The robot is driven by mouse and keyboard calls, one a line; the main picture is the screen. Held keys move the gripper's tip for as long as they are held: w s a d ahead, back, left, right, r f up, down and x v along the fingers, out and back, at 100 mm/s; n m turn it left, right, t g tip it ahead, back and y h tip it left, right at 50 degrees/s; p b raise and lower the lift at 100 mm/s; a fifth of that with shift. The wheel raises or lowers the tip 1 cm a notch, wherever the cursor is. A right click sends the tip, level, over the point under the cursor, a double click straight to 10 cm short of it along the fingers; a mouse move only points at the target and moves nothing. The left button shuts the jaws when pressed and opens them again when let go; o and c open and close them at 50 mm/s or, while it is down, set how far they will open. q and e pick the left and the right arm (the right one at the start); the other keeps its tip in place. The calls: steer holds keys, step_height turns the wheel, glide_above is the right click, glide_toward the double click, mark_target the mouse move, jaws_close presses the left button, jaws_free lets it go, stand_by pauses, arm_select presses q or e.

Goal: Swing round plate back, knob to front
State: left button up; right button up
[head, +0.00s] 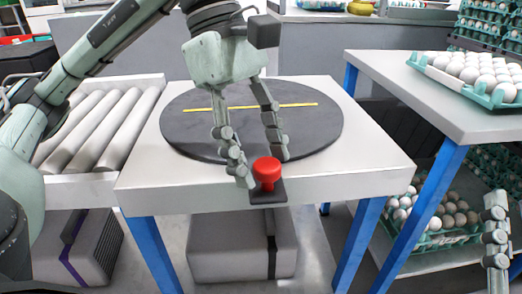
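The round plate (310,120) is a dark grey disc lying flat on a white table, with a yellow line (295,105) running nearly left to right across it. The red knob (267,170) stands upright on a small dark tab (268,195) at the table's front edge, nearest me. My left gripper (262,168) reaches down over the plate with its fingers spread. One fingertip is just left of the knob and the other is behind it, slightly right; contact cannot be told. My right gripper (495,232) shows only partly at the lower right edge, away from the plate.
A roller conveyor (100,128) adjoins the table on the left. A second white table (395,72) on the right bears an egg tray (467,88). Another egg tray (440,240) sits lower under it. Blue legs (430,205) stand between the tables.

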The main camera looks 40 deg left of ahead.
arm_select(q)
steer(key=v, duration=1.2)
stand_by(0.6)
